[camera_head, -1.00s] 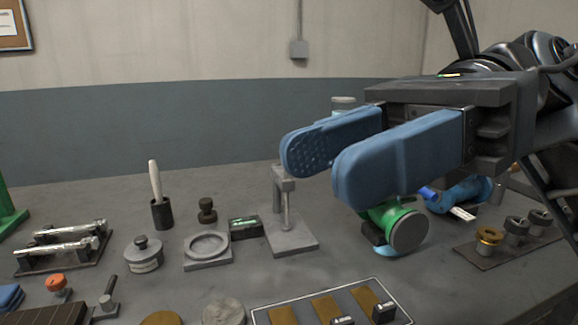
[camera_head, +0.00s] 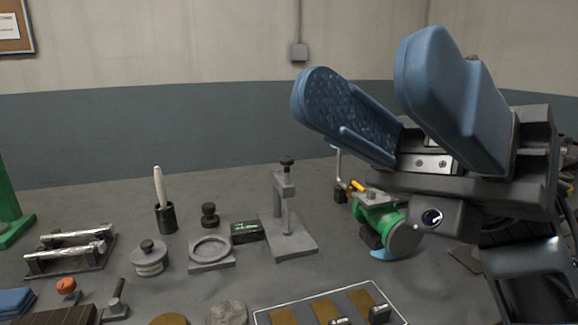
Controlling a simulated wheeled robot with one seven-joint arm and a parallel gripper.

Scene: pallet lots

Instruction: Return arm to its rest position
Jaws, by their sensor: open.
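My gripper (camera_head: 362,78) is at the upper right of the head view, raised above the bench and in front of the wall. Its two blue padded fingers point up and to the left. They stand apart with nothing between them. My dark arm comes in from the right edge and hides the right part of the bench.
The grey bench (camera_head: 330,270) carries a dial stand (camera_head: 287,205), a green device (camera_head: 378,215), a ring fixture (camera_head: 210,252), a lidded round weight (camera_head: 150,257), a brush in a dark cup (camera_head: 165,217), and a tray (camera_head: 262,318) of tan pieces at the front.

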